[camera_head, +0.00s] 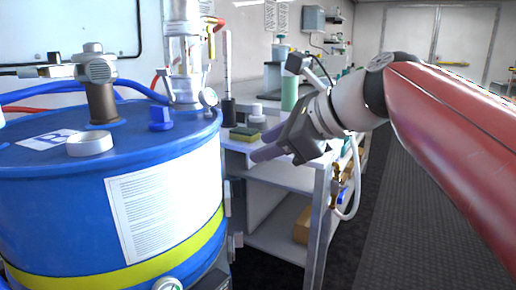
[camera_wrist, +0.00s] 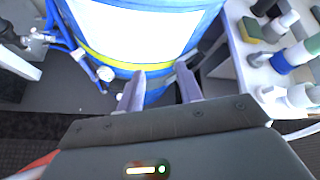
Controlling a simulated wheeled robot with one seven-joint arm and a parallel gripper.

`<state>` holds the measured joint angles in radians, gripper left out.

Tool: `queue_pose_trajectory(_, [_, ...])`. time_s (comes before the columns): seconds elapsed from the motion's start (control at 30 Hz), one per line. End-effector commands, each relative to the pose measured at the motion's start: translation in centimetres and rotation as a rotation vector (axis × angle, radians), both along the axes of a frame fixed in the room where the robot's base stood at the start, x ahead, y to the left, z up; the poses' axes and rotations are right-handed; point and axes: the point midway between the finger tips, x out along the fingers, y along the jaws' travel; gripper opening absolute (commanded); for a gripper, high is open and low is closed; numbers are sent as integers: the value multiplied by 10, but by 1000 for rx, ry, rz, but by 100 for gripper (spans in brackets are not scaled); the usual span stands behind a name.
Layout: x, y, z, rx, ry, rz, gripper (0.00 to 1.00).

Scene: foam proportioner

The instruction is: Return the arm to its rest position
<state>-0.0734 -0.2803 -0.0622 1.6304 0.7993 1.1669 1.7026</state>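My gripper (camera_head: 268,145) is at the end of my red and white arm (camera_head: 450,130), which reaches in from the right in the head view. The gripper points left, just right of the blue drum (camera_head: 80,200) and in front of the workbench. In the wrist view my gripper (camera_wrist: 160,82) has its two grey fingers apart, with nothing between them. The drum (camera_wrist: 150,55), with its white label and yellow band, lies beyond the fingertips. I cannot tell the exact gap to it.
A metal workbench (camera_head: 285,178) with a green-yellow sponge (camera_head: 245,134) and bottles stands behind the gripper. Blue hoses and fittings top the drum. A white hose (camera_head: 352,190) hangs by the bench's right end. Dark floor matting (camera_head: 415,225) lies clear under my arm at right.

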Motion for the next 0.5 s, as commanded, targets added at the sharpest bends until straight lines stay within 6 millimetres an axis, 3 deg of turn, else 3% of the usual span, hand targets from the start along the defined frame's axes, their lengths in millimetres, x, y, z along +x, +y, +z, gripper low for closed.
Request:
queue_pose_trajectory(0.27, [-35,-35,-80,-442,-220,195,36])
queue_pose_trajectory(0.5, [-96,-89,-191,-1062,-453,677,36])
